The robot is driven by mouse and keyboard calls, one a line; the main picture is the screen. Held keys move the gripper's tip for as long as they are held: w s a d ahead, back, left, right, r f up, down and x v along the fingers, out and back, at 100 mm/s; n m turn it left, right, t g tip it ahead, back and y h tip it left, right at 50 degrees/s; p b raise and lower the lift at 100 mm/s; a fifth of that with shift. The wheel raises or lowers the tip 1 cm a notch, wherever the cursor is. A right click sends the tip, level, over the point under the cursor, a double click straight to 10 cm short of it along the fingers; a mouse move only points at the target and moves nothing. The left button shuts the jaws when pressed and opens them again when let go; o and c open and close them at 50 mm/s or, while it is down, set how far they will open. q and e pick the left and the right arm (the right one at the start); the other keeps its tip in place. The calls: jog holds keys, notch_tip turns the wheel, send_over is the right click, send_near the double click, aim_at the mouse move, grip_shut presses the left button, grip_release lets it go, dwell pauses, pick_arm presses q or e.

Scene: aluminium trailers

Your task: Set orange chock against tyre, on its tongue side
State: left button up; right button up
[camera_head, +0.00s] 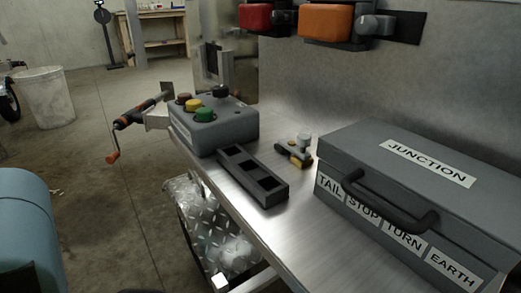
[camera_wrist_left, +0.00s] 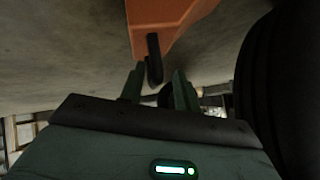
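In the left wrist view, the orange chock (camera_wrist_left: 172,20) is at the top centre, cut by the top edge. A black handle (camera_wrist_left: 153,58) hangs from its near end. My left gripper (camera_wrist_left: 158,82) is open below it, its two dark green fingers apart. The handle's lower end shows between the fingertips, with gaps on both sides; I cannot tell how deep it sits. The black tyre (camera_wrist_left: 275,85) fills the right side, beside the chock with a gap. The tongue cannot be made out here. My right gripper is in neither view.
In the head view, a metal bench holds a grey button box (camera_head: 215,128), a black slotted tray (camera_head: 252,178), a small yellow-black fitting (camera_head: 297,152) and a JUNCTION case (camera_head: 420,190). Red (camera_head: 257,18) and orange (camera_head: 325,22) blocks hang above. An orange-handled crank (camera_head: 135,117) juts left over open floor.

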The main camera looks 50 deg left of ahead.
pick_arm(q)
jog(key=p+v, duration=0.5)
jog(key=v, duration=0.7)
jog(key=shift+p, duration=0.35)
jog(key=s+d+r+g+h, duration=0.1)
jog(key=s+d+r, duration=0.1)
jog(key=s, duration=0.8)
jog(key=s+d+r+g+h, duration=0.1)
jog(key=s+d+r+g, duration=0.1)
jog(key=s, duration=0.8)
jog(key=s+d+r+g+h, duration=0.1)
jog(key=s+r, duration=0.3)
jog(key=s, duration=0.7)
jog(key=shift+d+n+g+h, duration=0.3)
jog(key=shift+d+g+h, duration=0.1)
jog(key=shift+d+g, duration=0.3)
